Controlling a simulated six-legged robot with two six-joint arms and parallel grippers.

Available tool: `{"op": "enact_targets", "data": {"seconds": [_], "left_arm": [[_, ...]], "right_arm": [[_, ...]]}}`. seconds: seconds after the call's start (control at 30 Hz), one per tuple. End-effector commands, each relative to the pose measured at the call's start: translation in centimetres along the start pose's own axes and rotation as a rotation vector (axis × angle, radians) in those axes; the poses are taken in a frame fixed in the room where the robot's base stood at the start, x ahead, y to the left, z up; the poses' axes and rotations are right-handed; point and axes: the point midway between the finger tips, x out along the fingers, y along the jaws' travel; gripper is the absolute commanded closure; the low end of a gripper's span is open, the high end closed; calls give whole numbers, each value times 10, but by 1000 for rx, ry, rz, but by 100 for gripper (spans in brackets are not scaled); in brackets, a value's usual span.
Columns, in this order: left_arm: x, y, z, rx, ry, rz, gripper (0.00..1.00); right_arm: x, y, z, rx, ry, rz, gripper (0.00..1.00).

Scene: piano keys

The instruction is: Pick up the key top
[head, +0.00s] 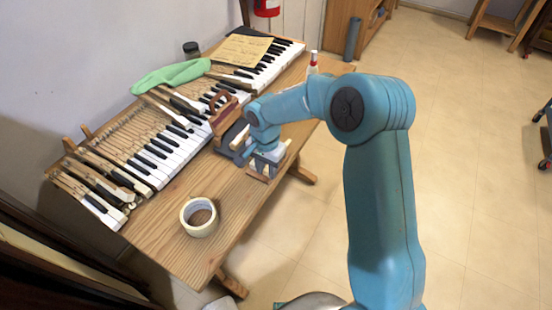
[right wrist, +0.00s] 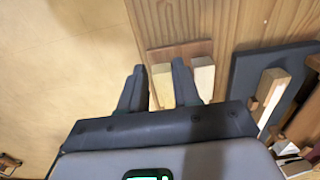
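My right gripper (head: 264,166) is over the front edge of the wooden table. In the right wrist view (right wrist: 158,88) its two dark fingers are apart. A pale wooden piece (right wrist: 162,84), possibly the key top, shows between the fingers; I cannot tell whether they touch it. A second pale piece (right wrist: 204,76) is just right of the right finger. Both lie over a brown wooden strip (right wrist: 180,50) at the table edge. Their lower ends are hidden by my gripper. My left gripper is not in view.
The keyboard (head: 160,155) runs along the table (head: 235,200), with loose keys at its near end. A tape roll (head: 199,217) sits on the near part. A brown-handled tool (head: 222,112), green cloth (head: 172,76) and dark board (right wrist: 250,72) are nearby. The floor right of the table is open.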

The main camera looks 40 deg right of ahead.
Motion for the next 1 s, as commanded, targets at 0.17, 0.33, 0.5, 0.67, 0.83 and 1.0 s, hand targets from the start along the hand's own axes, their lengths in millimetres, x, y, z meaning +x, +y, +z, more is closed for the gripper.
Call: {"op": "enact_targets", "data": {"seconds": [0.17, 0.33, 0.5, 0.67, 0.83, 1.0], "left_arm": [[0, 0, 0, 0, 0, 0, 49], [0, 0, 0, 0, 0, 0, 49], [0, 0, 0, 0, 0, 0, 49], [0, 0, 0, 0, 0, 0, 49], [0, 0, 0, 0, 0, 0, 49], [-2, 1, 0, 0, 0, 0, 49]], "right_arm": [[0, 0, 0, -1, 0, 0, 100], [0, 0, 0, -1, 0, 0, 100], [-6, 0, 0, -1, 1, -1, 100], [-28, -1, 0, -2, 3, -4, 100], [-75, -2, 0, -1, 5, -7, 100], [-129, -1, 0, 0, 4, -5, 100]]}}
